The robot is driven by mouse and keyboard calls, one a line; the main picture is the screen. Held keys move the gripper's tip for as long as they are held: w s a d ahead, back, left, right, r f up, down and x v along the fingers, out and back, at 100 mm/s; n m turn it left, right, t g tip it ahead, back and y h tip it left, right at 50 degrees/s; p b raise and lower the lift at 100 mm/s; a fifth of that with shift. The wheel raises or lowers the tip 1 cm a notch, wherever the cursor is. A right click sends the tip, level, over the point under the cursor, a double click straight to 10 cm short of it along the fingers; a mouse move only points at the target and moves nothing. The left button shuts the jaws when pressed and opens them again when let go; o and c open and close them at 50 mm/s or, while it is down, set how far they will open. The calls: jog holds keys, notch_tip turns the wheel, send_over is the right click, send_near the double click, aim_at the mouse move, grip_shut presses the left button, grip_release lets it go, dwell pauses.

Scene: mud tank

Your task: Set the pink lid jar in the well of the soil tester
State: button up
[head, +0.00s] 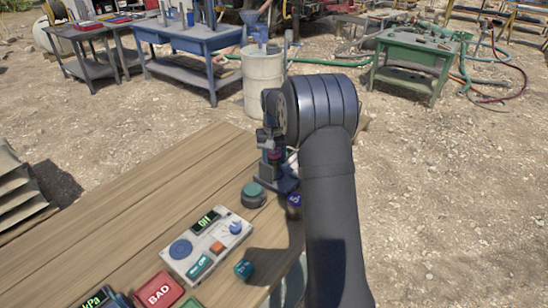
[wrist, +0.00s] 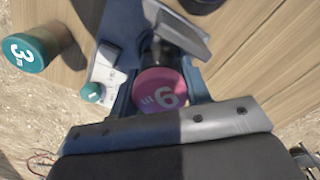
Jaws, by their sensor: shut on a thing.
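The pink lid jar (wrist: 160,88) shows its lid, marked with a white numeral, in the wrist view. It sits between the blue-grey fingers of my gripper (wrist: 158,100), which is shut on it. In the head view a little of its pink (head: 277,154) shows beside my wrist.
A teal-lid jar (head: 253,194) stands near the stand and shows large in the wrist view (wrist: 25,53). A purple-lid jar (head: 294,200) is to its right. Bare planks (head: 130,190) are clear at left.

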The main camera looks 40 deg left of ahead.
jog(key=shift+f, duration=1.05)
jog(key=o, duration=1.1)
jog(key=shift+s, duration=0.1)
jog(key=shift+c, duration=0.3)
notch_tip(320, 180, up, 2)
jog(key=shift+a+r, duration=0.1)
jog(key=shift+o, duration=1.2)
jog(key=shift+r, duration=2.65)
